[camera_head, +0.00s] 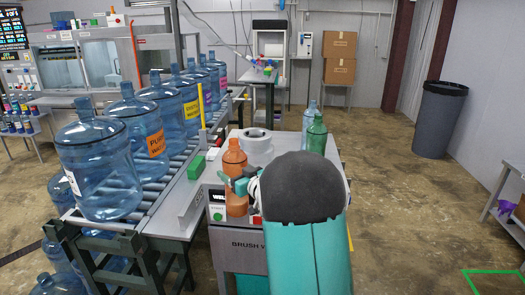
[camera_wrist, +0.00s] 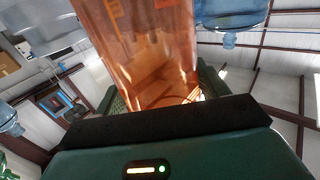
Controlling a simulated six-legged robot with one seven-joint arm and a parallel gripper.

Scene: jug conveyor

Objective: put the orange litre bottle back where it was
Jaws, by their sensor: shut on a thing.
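The orange litre bottle (camera_head: 235,165) is upright at the front left part of the grey work table (camera_head: 215,178) in the head view. My gripper (camera_head: 239,185) is shut around its lower body. My arm hides part of the table to the right. In the wrist view the orange bottle (camera_wrist: 145,45) fills the upper middle, between the green fingers of my gripper (camera_wrist: 155,88). I cannot tell whether the bottle's base touches the table.
A green bottle (camera_head: 317,138) and a pale blue bottle (camera_head: 309,115) stand at the table's back right. A whitish round fixture (camera_head: 257,141) is behind the orange bottle. The conveyor (camera_head: 160,205) carries several large blue jugs (camera_head: 97,165).

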